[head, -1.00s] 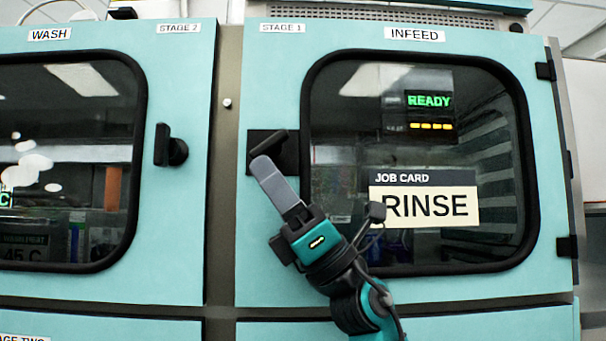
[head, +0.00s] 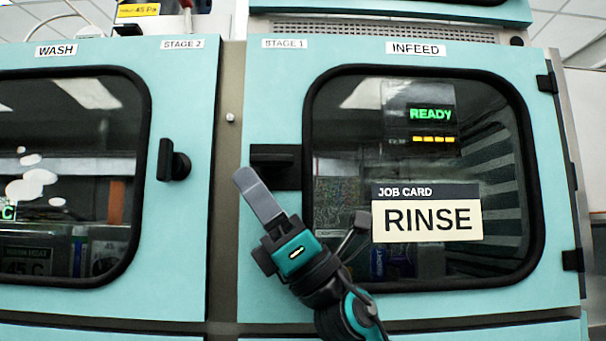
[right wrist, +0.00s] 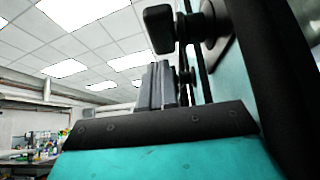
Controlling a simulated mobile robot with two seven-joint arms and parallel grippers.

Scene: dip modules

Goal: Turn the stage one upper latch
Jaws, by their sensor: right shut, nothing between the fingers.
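The stage one upper latch (head: 272,158) is a black handle on a dark plate at the left edge of the teal INFEED door (head: 400,292). Its bar lies about level, pointing left. It also shows in the right wrist view (right wrist: 160,28), above the fingers. My right gripper (head: 243,178) is shut and empty, with its grey fingertips just below and left of the handle. In the right wrist view the fingers (right wrist: 160,85) look close together, apart from the handle. My left gripper is not in view.
The WASH door (head: 100,302) on the left has its own black latch (head: 172,160), standing upright. A job card reading RINSE (head: 427,220) is on the INFEED window. A green READY display (head: 431,114) shows behind the glass.

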